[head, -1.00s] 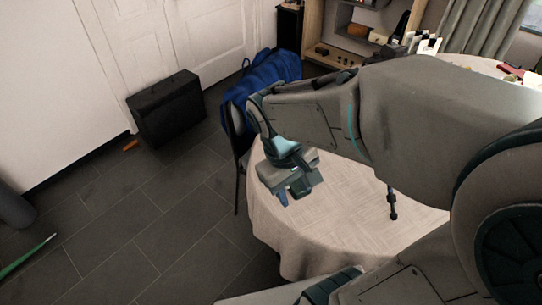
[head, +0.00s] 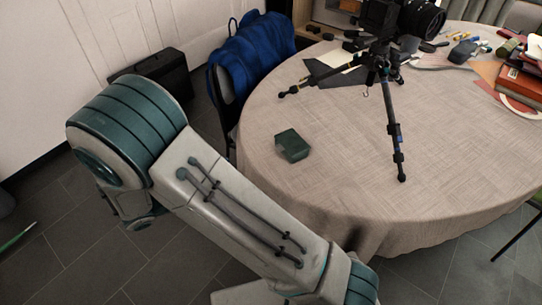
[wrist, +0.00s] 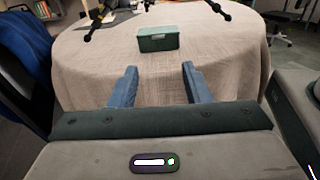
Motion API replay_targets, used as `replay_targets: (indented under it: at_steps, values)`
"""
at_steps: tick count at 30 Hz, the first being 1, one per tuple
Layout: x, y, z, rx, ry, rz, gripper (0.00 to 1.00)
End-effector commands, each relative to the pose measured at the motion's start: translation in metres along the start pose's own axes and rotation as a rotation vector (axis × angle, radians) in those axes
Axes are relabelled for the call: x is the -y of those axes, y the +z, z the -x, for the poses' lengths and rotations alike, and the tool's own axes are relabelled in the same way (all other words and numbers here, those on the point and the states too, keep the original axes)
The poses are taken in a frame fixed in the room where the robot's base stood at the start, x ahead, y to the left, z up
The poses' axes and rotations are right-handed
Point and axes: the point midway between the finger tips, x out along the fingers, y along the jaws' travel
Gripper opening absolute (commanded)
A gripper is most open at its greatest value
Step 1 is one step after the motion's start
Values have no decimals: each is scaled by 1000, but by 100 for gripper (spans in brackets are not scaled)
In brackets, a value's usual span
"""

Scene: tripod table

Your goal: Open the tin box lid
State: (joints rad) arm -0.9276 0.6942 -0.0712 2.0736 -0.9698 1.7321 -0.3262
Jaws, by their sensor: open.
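The tin box is a small dark green box (head: 293,145) on the left part of the round table with a pale cloth (head: 330,190). In the wrist view the box (wrist: 158,39) stands upright near the table's edge, with its lid closed. My gripper (wrist: 159,72) shows in the wrist view with two blue fingers spread apart and nothing between them. The box lies beyond the fingertips, roughly centred between them and apart from them. In the head view the gripper's fingers are hidden behind my arm.
A camera tripod (head: 385,75) stands behind and right of the box, with its legs spread over the cloth. Books (head: 522,82) lie at the far right. Cloth around the box is clear.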

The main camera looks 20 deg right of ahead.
Motion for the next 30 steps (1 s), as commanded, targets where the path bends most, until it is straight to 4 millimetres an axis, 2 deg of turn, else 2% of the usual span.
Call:
replay_targets:
  at_steps: [3, 7, 21, 25, 30]
  values:
    - [-2, -3, -1, 21, 16, 8, 44]
    - [-2, -2, -17, 22, 15, 9, 44]
    - [-3, -1, -111, 19, 13, 8, 44]
    - [-3, 0, -126, 19, 14, 7, 44]
    - [-4, 0, -134, 17, 16, 7, 44]
